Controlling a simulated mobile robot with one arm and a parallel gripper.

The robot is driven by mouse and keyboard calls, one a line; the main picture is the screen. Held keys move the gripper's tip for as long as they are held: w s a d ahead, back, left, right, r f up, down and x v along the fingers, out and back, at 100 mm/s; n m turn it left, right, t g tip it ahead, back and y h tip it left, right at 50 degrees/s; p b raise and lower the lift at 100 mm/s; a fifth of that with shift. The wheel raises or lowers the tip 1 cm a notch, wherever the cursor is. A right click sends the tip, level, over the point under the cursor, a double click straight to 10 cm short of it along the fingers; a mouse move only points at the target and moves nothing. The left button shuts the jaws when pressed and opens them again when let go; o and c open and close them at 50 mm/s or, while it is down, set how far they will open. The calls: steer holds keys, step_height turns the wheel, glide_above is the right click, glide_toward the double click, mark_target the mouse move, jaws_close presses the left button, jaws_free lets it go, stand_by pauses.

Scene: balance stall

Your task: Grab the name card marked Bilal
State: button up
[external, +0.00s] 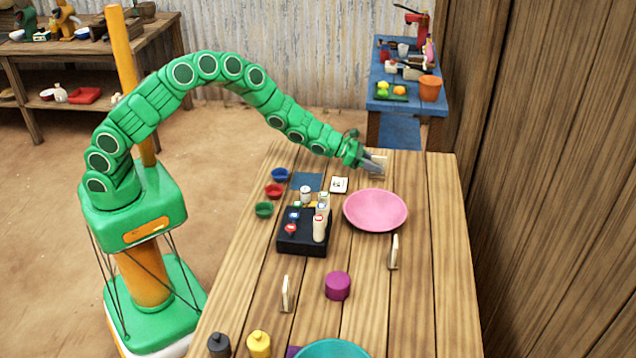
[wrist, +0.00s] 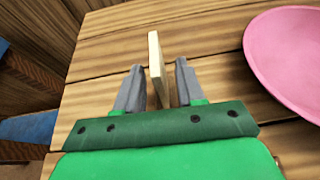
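An upright pale wooden name card (external: 379,165) stands at the far end of the table, partly hidden by my gripper (external: 372,163). In the wrist view the card (wrist: 156,58) shows edge-on between the two fingers of my gripper (wrist: 159,66). The fingers are open, with a gap on each side of the card. Two other upright cards stand on the table, one at the front left (external: 287,294) and one at the right (external: 394,252). No name can be read on any card, so I cannot tell which one is marked Bilal.
A pink plate (external: 375,210) lies close to the far card, and it also shows in the wrist view (wrist: 290,55). A black tray (external: 302,246) with bottles, small bowls and a purple round container (external: 338,286) are on the table. The right side is mostly bare.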

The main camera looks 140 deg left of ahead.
steer(key=shift+w+a+f, duration=0.2)
steer(key=shift+w+a, duration=0.25)
steer(key=shift+w, duration=0.05)
jaws_close()
